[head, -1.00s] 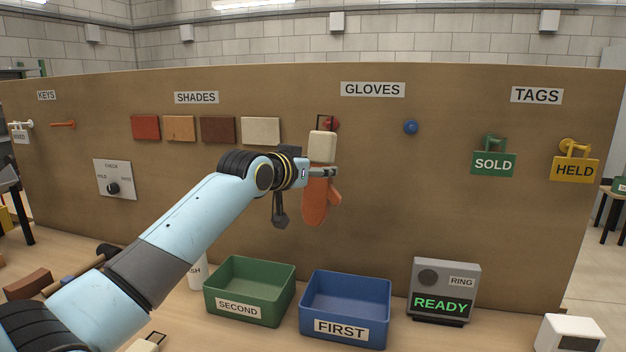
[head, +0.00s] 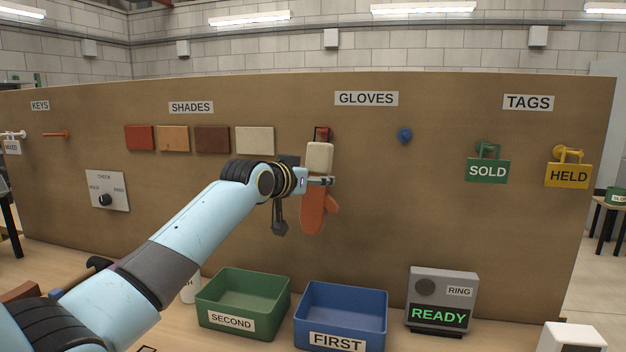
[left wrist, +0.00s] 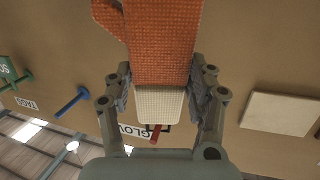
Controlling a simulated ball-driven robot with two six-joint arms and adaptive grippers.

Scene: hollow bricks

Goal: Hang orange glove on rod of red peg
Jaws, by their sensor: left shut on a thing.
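The orange glove (head: 313,213) hangs upright with its cream cuff (head: 320,156) on top and a thin dark loop above the cuff. My left gripper (head: 322,181) is shut on the glove just below the cuff, in front of the board. The red peg (head: 323,132) shows inside the loop's outline in the head view. In the left wrist view, the glove (left wrist: 162,45) lies between the fingers (left wrist: 158,92) and the red rod (left wrist: 156,135) shows beside the cuff at the loop. I cannot tell whether the loop is around the rod. My right gripper is not in view.
A blue peg (head: 405,135) is bare to the right. Four shade samples hang left, the cream one (head: 255,141) nearest. Green (head: 488,170) and yellow (head: 568,174) tags hang right. Green (head: 243,290) and blue (head: 341,300) bins and a ring box (head: 441,287) stand below.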

